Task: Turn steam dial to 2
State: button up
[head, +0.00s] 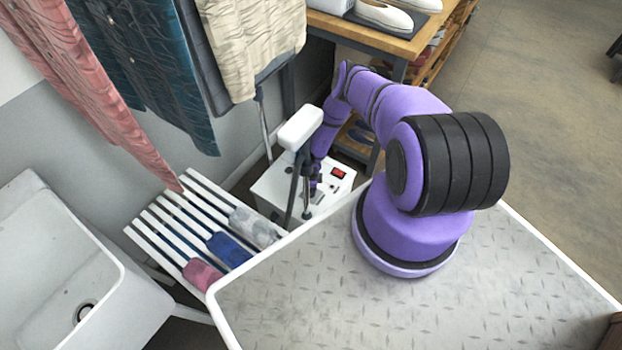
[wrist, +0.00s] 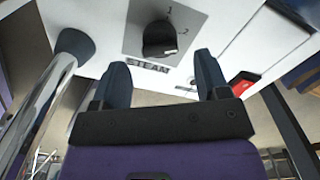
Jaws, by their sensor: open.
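The steam dial (wrist: 158,36) is a black knob on a grey plate, with the marks 1 and 2 and the label STEAM beside it. A pale mark shows on the knob's lower right in the wrist view, below the 2; its exact setting is hard to tell. My gripper (wrist: 162,74) is open, its two dark fingers apart and pointing toward the dial, with nothing between them. I cannot tell any contact with the knob. In the head view, the white steamer box (head: 268,190) stands on the floor beyond my base, and my arm reaches down to it; the dial is not clear there.
A red switch (wrist: 243,82) is right of the dial. A chrome pole (wrist: 40,118) rises close on the left. The white steamer head (head: 300,128) hangs above the box. A slatted bench (head: 165,225) with rolled cloths stands left, hanging clothes (head: 250,45) behind, and a wooden table (head: 375,38) beyond.

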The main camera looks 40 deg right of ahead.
notch_tip(320, 180, up, 8)
jog(key=shift+f, duration=0.2)
dwell(0.7)
